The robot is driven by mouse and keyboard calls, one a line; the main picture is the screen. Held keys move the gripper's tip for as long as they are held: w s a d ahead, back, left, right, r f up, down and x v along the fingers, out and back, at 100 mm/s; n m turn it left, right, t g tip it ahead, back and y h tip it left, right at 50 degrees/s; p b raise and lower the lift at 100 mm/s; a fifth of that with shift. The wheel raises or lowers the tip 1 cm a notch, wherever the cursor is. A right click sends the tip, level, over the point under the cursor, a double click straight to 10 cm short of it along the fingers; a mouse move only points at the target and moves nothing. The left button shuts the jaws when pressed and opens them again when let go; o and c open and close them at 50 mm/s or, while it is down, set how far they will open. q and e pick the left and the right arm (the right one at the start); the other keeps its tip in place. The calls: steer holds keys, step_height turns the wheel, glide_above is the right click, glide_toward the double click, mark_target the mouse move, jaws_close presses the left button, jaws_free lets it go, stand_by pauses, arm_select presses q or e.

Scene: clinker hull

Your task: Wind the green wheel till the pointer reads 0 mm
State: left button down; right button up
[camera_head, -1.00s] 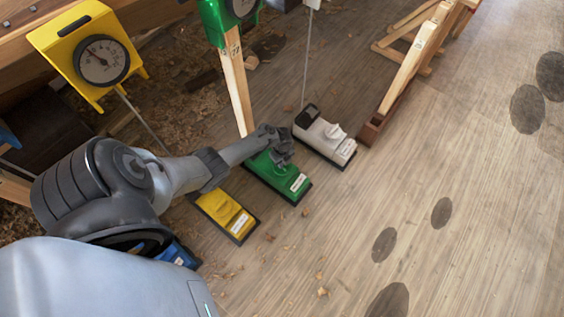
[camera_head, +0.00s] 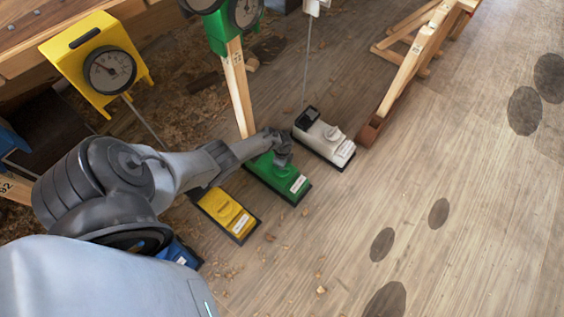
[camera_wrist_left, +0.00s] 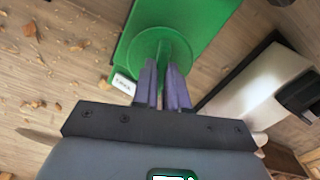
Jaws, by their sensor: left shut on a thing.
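A green floor unit (camera_head: 293,183) stands on the planks, with a white label at its near end. Its round green wheel (camera_wrist_left: 148,50) shows in the left wrist view with a raised grip across it. My left gripper (camera_head: 280,158) is over this unit, pointing down. In the left wrist view its two fingers (camera_wrist_left: 165,85) are shut on the green wheel's grip. The green gauge box (camera_head: 217,32) is on a wooden post above, with a dial (camera_head: 246,11) cut by the top edge. I cannot read its pointer. My right gripper is out of view.
A yellow unit (camera_head: 226,212) stands to the left and a white unit (camera_head: 324,137) to the right, both close by. A blue unit (camera_head: 178,253) is partly behind my arm. A yellow gauge (camera_head: 96,62) stands upper left.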

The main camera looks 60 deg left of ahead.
arm_select(q)
steer(key=shift+n, duration=1.7)
steer(key=shift+f, duration=0.1)
steer(key=c, duration=1.2)
jaws_free()
steer(key=shift+o, duration=0.2)
steer(key=shift+p, duration=0.35)
step_height(320, 180, up, 11)
steer(key=p, duration=0.9)
